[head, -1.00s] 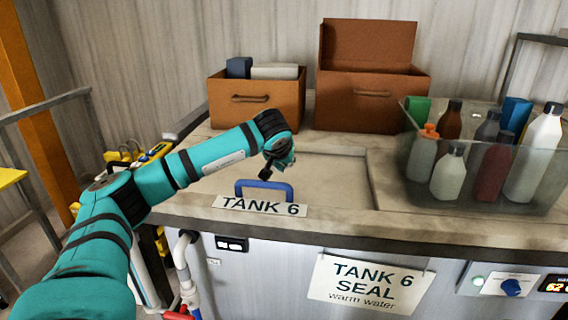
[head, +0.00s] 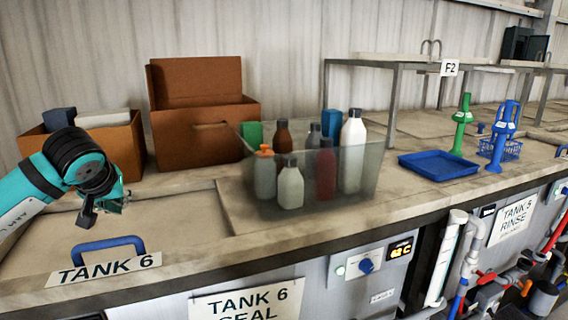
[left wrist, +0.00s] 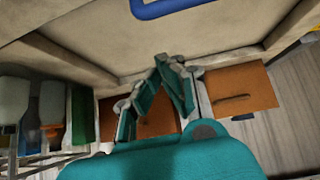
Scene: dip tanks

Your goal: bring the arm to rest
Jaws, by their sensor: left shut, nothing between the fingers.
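My left arm comes in from the left in the head view, and its gripper (head: 100,208) hangs above the tank 6 lid (head: 160,225), apart from it. The gripper also shows in the left wrist view (left wrist: 168,62), its fingers together with nothing between them. The lid's blue handle (head: 108,244) stands just below and in front of the gripper, not touching it. The handle shows at the top edge of the left wrist view (left wrist: 170,8). My right gripper is in neither view.
Brown boxes (head: 200,130) stand behind the lid. A clear bin (head: 330,195) of several bottles stands to the right. Farther right are a blue tray (head: 438,166), a green tool (head: 461,125), a blue basket (head: 500,150) and a raised shelf (head: 395,62).

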